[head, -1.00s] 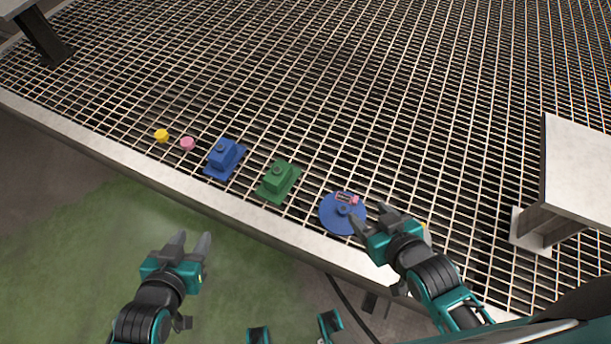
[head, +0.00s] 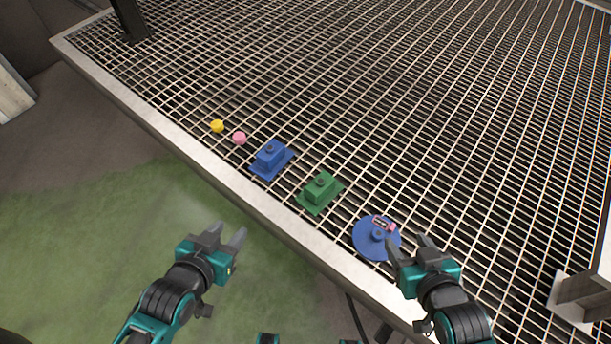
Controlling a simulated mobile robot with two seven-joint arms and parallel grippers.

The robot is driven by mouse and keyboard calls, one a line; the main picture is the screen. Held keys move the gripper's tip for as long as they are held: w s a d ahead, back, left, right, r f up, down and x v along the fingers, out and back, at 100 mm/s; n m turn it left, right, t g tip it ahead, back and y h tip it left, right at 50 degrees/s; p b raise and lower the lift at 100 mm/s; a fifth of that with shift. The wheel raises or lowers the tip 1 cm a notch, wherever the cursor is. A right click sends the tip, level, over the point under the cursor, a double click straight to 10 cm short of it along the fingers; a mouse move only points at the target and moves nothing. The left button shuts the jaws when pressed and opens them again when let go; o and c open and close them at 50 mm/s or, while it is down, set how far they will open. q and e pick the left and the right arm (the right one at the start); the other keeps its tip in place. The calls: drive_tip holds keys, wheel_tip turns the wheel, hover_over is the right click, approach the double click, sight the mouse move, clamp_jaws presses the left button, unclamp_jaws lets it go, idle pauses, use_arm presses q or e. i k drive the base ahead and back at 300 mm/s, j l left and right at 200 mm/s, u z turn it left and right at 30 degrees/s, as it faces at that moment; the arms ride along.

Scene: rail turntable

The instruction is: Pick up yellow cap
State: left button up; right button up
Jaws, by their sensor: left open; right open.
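The yellow cap (head: 217,126) is a small round piece on the metal grating, at the left end of a row of objects near the pale edge. My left gripper (head: 228,235) is open and empty over the green floor, outside the grating's edge and well below the cap in the picture. My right gripper (head: 408,245) is open beside the blue disc, far to the right of the cap. I cannot tell whether its fingertips touch the disc.
A pink cap (head: 239,138) sits close right of the yellow one. Then come a blue block (head: 271,159), a green block (head: 320,192) and a blue disc (head: 366,240) with a small pink-ended piece on it. A pale raised rim (head: 215,171) borders the grating (head: 400,110). The grating behind the row is clear.

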sight(216, 126)
drive_tip(key=j+z, duration=0.1)
drive_tip(key=z, duration=0.6)
drive_tip(key=j+z, duration=0.7)
drive_tip(key=j, duration=0.2)
drive_tip(key=j+z, duration=0.15)
drive_tip(key=j, duration=0.3)
drive_tip(key=k+j+z, duration=0.1)
drive_tip(key=j, duration=0.3)
drive_tip(key=k+j, duration=0.1)
drive_tip(key=j, duration=0.8)
drive_tip(key=k+j, duration=0.15)
drive_tip(key=j, duration=0.3)
drive_tip(key=j+z, duration=0.05)
